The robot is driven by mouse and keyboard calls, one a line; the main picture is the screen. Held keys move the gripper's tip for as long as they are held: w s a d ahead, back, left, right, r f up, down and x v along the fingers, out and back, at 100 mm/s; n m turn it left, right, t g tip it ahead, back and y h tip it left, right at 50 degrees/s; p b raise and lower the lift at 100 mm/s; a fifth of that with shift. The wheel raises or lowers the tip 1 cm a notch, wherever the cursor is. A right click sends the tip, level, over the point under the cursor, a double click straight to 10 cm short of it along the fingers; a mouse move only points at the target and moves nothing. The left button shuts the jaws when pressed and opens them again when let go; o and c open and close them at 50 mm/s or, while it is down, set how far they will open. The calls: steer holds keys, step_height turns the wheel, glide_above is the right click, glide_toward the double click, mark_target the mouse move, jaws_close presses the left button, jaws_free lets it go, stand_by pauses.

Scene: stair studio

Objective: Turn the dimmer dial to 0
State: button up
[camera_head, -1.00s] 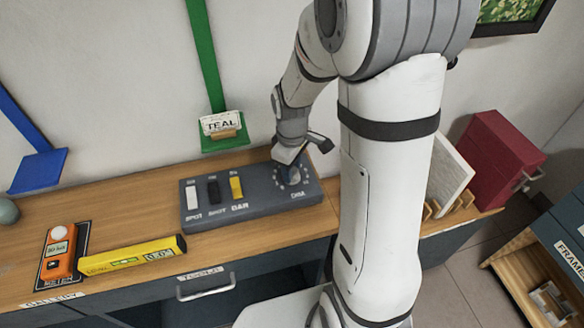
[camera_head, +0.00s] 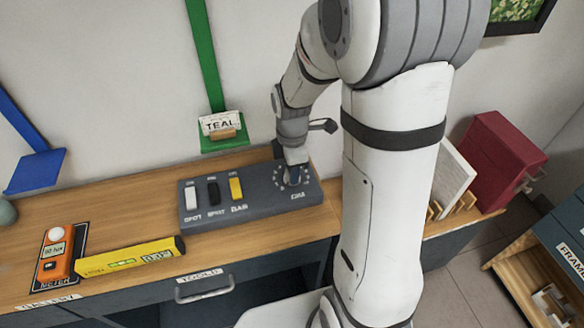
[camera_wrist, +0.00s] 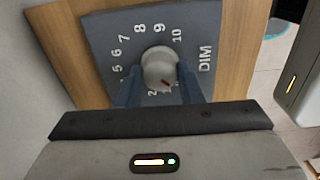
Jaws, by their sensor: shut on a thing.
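The dimmer dial (camera_wrist: 159,68) is a round, light grey knob on the dark grey control box (camera_head: 240,206). In the wrist view, numbers ring it, with 10 at the upper right and 2 below. A short red mark on the knob points down and right, toward the low-number side. The exact number at its tip is hard to read, and 0 cannot be made out. My gripper (camera_wrist: 160,90) is shut on the dial, with a blue-grey finger on each side. In the head view my gripper (camera_head: 294,176) covers most of the knob from above.
White, black and yellow sliders (camera_head: 213,192) stand left of the dial on the same box. A yellow level (camera_head: 130,257) and an orange meter (camera_head: 57,258) lie on the wooden counter. A green wall bracket with a TEAL card (camera_head: 221,125) is behind the box.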

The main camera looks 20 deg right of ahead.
steer(key=shift+n, duration=0.3)
steer(key=o, duration=1)
steer(key=shift+c, duration=0.2)
steer(key=shift+r, duration=3.9)
